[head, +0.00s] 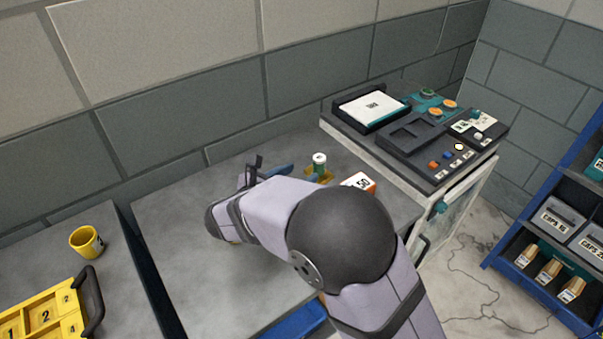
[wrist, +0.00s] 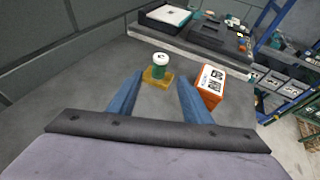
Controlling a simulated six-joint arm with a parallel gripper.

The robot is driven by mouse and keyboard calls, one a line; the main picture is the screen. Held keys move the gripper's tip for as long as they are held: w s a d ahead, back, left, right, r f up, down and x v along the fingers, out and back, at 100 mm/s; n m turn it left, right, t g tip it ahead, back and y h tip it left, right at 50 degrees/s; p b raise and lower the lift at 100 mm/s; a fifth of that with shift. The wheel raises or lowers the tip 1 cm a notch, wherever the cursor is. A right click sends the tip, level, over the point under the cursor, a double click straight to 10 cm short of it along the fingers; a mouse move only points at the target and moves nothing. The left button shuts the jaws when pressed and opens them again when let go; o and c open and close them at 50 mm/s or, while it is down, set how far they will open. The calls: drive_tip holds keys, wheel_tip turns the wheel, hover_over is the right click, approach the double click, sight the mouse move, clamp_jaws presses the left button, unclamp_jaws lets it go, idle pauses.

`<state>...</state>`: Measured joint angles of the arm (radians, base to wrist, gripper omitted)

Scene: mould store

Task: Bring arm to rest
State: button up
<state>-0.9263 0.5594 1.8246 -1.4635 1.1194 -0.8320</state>
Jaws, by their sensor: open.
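My gripper (head: 275,164) is over the grey table (head: 190,280) in the head view, left of a small green cylinder with a white top (head: 319,161). In the wrist view its two blue fingers (wrist: 160,78) are spread apart, with nothing held between them. Beyond the fingertips the green cylinder (wrist: 161,62) stands upright at a small yellow block (wrist: 157,78); the exact contact is unclear. My arm hides part of the table in the head view.
An orange-and-white box (wrist: 211,84) stands right of the cylinder. A dark control panel (head: 420,150) is at the back right. A yellow cup (head: 87,242) and yellow numbered tray (head: 45,318) are at the left. A blue rack (head: 545,304) stands at the right. The table's left part is clear.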

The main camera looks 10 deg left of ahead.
idle(0.4)
drive_tip(key=s+d+m+g, duration=0.1)
drive_tip(key=d+m, duration=0.1)
drive_tip(key=d, duration=0.2)
drive_tip(key=s+d+m+g+h+p, duration=0.1)
drive_tip(key=d+m+g, duration=0.1)
drive_tip(key=d, duration=0.3)
drive_tip(key=s+d+m+g+h+p, duration=0.1)
drive_tip(key=d+m, duration=0.1)
drive_tip(key=d, duration=0.2)
drive_tip(key=shift+s+d+m+g, duration=0.25)
drive_tip(key=shift+d+m+g, duration=0.05)
drive_tip(key=shift+m, duration=0.1)
drive_tip(key=s+d+f+m+g+p, duration=0.2)
drive_tip(key=s+d+m+g, duration=0.2)
drive_tip(key=s+d+m, duration=0.35)
drive_tip(key=s+d+m+g+y+p, duration=0.3)
drive_tip(key=s+m+y, duration=0.4)
drive_tip(key=s+m, duration=0.6)
drive_tip(key=m+g, duration=0.1)
drive_tip(key=m, duration=0.3)
drive_tip(key=shift+s+d+p, duration=0.35)
drive_tip(key=shift+f, duration=0.1)
